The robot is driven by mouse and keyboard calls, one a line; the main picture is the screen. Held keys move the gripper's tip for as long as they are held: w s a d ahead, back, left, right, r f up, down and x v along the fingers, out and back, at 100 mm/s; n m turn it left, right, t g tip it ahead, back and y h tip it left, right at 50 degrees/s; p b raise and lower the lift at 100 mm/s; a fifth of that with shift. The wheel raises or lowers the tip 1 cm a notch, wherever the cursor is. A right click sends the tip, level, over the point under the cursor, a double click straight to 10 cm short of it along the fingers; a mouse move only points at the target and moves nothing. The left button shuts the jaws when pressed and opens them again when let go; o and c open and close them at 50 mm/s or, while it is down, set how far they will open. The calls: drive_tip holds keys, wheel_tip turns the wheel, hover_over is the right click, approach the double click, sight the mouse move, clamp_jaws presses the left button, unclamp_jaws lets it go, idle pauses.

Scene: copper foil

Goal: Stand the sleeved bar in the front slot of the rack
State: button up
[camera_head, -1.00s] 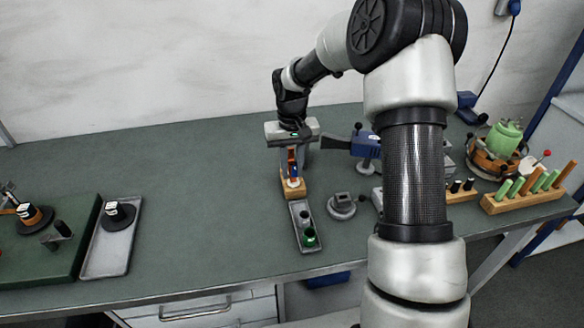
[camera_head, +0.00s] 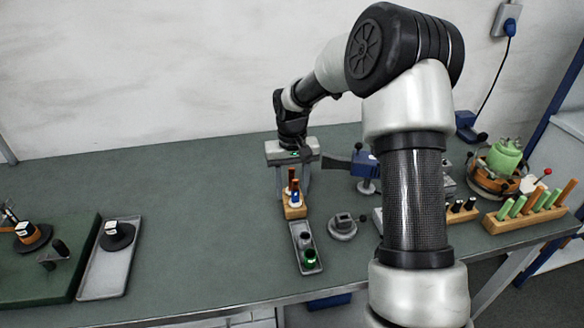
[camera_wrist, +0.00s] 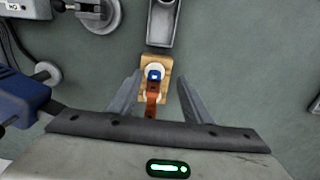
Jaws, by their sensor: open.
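A small wooden rack (camera_head: 295,212) stands on the bench; its block also shows in the wrist view (camera_wrist: 165,95). An upright copper-orange bar (camera_head: 292,174) stands at the rack, with a blue sleeve (camera_wrist: 154,75) and a white collar at the rack's front end. Whether the copper seen is one bar or two is unclear, and the slots are largely hidden. My gripper (camera_head: 293,180) is above the rack, pointing down. In the wrist view its open fingers (camera_wrist: 160,98) lie on either side of the copper, with gaps on both sides.
A narrow grey tray (camera_head: 306,247) with a green-rimmed cup lies just in front of the rack. A round grey fixture (camera_head: 342,227) stands to the right, and a blue vise-like device (camera_head: 366,165) behind it. The bench to the left is clear up to another tray (camera_head: 106,262).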

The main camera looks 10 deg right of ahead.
wheel_tip(320, 180, up, 17)
drive_tip(key=p, duration=0.1)
drive_tip(key=shift+f, duration=0.1)
drive_tip(key=o, duration=0.3)
drive_tip(key=shift+o, duration=0.2)
idle(0.3)
drive_tip(key=shift+r+p, duration=1.1)
drive_tip(key=shift+p, duration=0.05)
idle(0.4)
wheel_tip(320, 180, up, 7)
drive_tip(key=p, duration=0.6)
drive_tip(key=shift+f, duration=0.15)
drive_tip(key=shift+s, duration=0.1)
